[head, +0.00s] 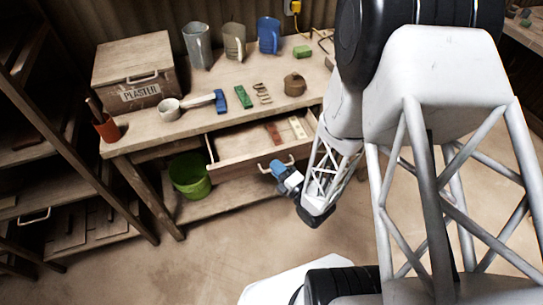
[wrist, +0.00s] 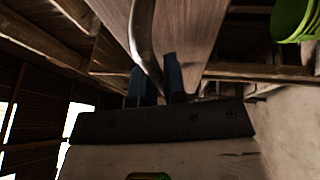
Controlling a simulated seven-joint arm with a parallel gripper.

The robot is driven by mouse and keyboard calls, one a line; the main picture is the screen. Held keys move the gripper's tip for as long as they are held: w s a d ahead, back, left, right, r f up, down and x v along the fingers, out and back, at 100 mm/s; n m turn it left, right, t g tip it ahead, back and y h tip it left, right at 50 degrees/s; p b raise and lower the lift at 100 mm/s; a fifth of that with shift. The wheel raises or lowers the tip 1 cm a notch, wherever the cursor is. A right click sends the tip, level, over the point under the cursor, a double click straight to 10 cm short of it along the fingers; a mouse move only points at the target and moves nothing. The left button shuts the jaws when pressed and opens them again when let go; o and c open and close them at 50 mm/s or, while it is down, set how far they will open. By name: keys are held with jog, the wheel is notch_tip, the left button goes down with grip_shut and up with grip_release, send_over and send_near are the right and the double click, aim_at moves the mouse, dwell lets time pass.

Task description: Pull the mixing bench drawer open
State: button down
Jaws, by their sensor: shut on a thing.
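The mixing bench drawer (head: 240,150) stands pulled out from the bench front in the head view, with its inside showing. My gripper (head: 279,170) is at the handle, with blue fingers. In the wrist view the handle (wrist: 146,40) passes between the two blue fingers (wrist: 160,82), which are closed on it. The drawer front (wrist: 190,25) fills the upper middle there.
A green bucket (head: 189,176) stands on the lower shelf. A dark shelf rack (head: 50,130) is at left. The floor in front is clear.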

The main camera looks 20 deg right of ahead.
jog(key=shift+s, duration=0.8)
jog(key=c, duration=1.5)
grip_release()
jog(key=shift+s+d, duration=0.1)
jog(key=shift+s, duration=0.05)
jog(key=v, duration=0.7)
jog(key=shift+s, duration=0.25)
jog(key=shift+w, duration=0.1)
